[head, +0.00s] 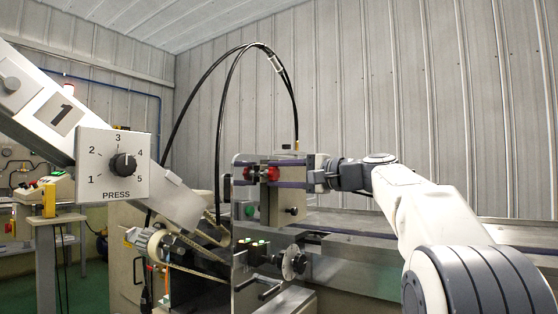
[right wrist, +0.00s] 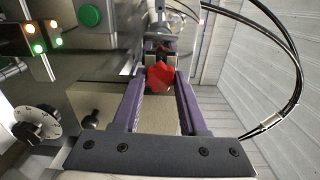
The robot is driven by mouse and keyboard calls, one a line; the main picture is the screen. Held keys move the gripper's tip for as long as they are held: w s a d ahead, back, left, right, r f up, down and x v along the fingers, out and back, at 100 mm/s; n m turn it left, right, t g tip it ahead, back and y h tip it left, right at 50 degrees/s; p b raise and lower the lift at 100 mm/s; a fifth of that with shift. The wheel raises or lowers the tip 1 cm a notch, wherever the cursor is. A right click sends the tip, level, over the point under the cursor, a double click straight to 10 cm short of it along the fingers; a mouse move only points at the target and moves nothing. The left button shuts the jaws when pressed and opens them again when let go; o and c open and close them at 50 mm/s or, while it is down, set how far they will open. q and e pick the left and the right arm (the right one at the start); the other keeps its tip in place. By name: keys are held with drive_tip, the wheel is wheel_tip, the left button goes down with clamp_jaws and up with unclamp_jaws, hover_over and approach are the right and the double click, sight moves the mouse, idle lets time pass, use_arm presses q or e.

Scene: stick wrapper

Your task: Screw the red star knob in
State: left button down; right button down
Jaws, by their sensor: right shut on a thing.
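The red star knob (right wrist: 161,77) is between the two purple fingers of my right gripper (right wrist: 162,62) in the right wrist view. The fingers are shut on it from both sides. In the head view, my right gripper (head: 250,173) reaches in from the right across the machine's metal block, and the red knob (head: 272,174) shows between its upper and lower fingers. A second red part (head: 247,173) shows just left of it. The knob's shaft and how deep it sits are hidden. My left gripper is not in view.
A PRESS dial panel (head: 112,163) hangs on a slanted white arm at left. Black hoses (head: 232,75) arch above the block. A green button (right wrist: 90,15), lit indicators and a round dial (head: 294,262) are close by. A metal rail runs off right.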

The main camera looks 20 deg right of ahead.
drive_tip(key=m+p, duration=0.2)
drive_tip(key=m, duration=0.1)
drive_tip(key=m+p, duration=0.2)
drive_tip(key=m, duration=0.1)
drive_tip(key=r+m+p, duration=0.1)
drive_tip(key=m+p, duration=0.1)
drive_tip(key=p, duration=0.1)
drive_tip(key=shift+s+a+m, duration=0.1)
drive_tip(key=shift+a+m, duration=0.05)
drive_tip(key=shift+m, duration=0.25)
drive_tip(key=shift+f+m+p, duration=0.2)
drive_tip(key=shift+m+p, duration=0.1)
drive_tip(key=shift+m, duration=0.4)
drive_tip(key=c, duration=0.6)
unclamp_jaws()
drive_tip(key=shift+f, duration=0.1)
drive_tip(key=shift+f, duration=0.1)
